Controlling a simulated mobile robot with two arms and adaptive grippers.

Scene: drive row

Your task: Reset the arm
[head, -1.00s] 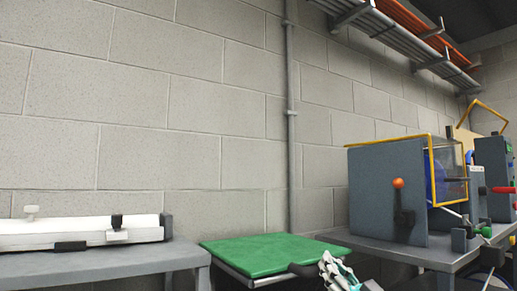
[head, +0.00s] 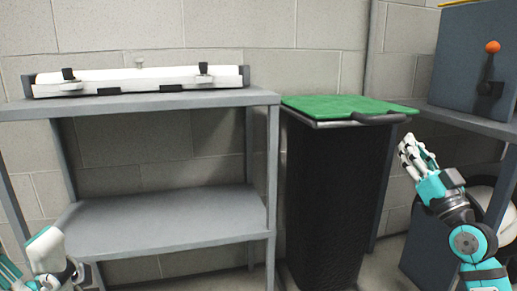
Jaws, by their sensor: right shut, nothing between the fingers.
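My right gripper (head: 417,153) is at the right of the head view, with white and dark fingers on a teal arm. It is raised in front of the gap between the bin and the right bench, and its fingers are together with nothing between them. My left arm shows at the bottom left corner, with a white and teal link (head: 47,250). The left fingertips are not visible.
A grey two-level bench (head: 160,215) stands at the left with a white clamped device (head: 140,78) on top. A black bin (head: 335,200) with a green lid (head: 340,106) and dark handle stands beside it. A blue-grey machine (head: 475,60) with an orange-knobbed lever is on the right bench.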

